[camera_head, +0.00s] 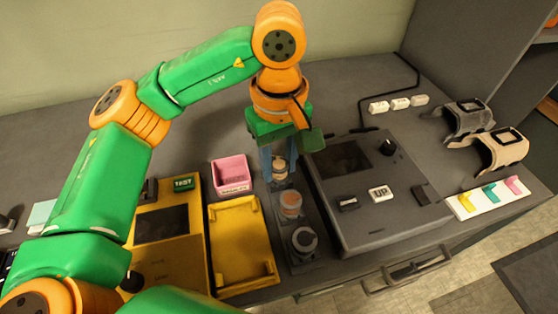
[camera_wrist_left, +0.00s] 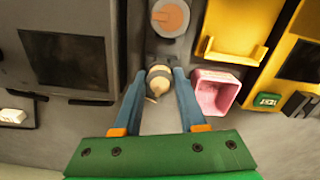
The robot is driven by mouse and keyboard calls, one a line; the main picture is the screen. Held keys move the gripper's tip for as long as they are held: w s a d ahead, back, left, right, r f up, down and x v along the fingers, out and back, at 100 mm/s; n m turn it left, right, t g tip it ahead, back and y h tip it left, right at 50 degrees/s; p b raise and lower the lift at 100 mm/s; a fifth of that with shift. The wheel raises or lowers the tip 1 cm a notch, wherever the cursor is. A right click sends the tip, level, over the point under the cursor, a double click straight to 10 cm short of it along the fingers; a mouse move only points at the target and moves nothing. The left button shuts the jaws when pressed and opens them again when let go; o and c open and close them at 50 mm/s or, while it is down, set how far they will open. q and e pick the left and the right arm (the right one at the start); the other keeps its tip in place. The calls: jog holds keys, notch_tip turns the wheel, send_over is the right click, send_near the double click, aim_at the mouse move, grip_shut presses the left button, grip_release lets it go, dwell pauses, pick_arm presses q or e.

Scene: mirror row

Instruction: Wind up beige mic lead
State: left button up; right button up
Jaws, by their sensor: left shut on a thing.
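The beige reel of the mic lead (camera_head: 280,173) stands at the far end of a dark strip, beyond an orange-brown reel (camera_head: 291,204) and a grey one (camera_head: 304,240). My left gripper (camera_head: 278,164) comes down over it from above. Its blue fingers are shut on the beige reel, one on each side. In the left wrist view the beige reel (camera_wrist_left: 159,79) sits between the fingertips, with a small pale nub pointing towards the palm. The fingers hide part of its sides. I cannot make out any loose lead. My right gripper is not in view.
A pink bin (camera_head: 231,174) stands close left of the gripper, with a yellow tray (camera_head: 242,250) nearer. A dark console (camera_head: 375,190) with an "UP" key stands close on the right. A yellow unit (camera_head: 162,230) is at left. Bare grey counter lies behind.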

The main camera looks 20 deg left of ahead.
pick_arm(q)
jog(key=m, duration=0.9)
jog(key=shift+m+p, duration=0.3)
jog(key=shift+p, duration=0.1)
jog(key=m, duration=0.5)
jog(key=shift+m, duration=0.4)
jog(key=m, duration=0.3)
jog(key=o, duration=0.9)
jog(key=shift+o, duration=0.2)
